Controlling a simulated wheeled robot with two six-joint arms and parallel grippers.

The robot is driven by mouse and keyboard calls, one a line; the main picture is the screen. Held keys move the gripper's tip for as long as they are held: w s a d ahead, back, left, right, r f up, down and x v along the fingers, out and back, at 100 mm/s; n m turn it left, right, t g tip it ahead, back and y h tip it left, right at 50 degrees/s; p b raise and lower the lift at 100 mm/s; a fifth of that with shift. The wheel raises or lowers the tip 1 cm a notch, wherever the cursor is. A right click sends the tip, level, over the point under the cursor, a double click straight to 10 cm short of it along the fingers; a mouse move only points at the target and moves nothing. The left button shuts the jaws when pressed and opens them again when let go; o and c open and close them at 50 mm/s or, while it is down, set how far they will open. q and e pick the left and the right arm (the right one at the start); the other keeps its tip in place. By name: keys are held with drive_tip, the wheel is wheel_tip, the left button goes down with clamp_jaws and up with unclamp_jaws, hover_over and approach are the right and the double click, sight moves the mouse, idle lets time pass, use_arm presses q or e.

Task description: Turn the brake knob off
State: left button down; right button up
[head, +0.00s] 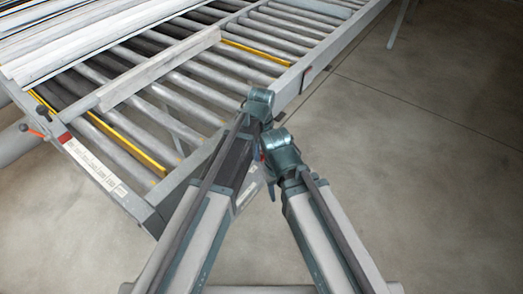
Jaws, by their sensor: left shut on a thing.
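A small red part (262,156), which looks like the brake knob, shows between my two arms at the near side of the roller bench (180,190). Most of it is hidden by my wrists. My left gripper (257,145) reaches down at that spot and is shut on it; its fingertips are largely covered. My right arm's wrist (278,148) is close beside it on the right. The right gripper's fingers are hidden below and behind that wrist, so I cannot see their opening.
Grey profiles (90,35) lie on the rollers at the upper left. A grey clamp bar (158,68) crosses the rollers, with yellow strips (125,143) nearby. Orange-red handles (35,121) stand at the bench's left corner. The floor (430,170) at right is clear.

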use_arm(q)
drive_tip(key=n, duration=0.8)
drive_tip(key=shift+n, duration=0.3)
drive_tip(key=n, duration=0.4)
drive_tip(key=shift+n, duration=2.5)
drive_tip(key=shift+c, duration=1.8)
unclamp_jaws()
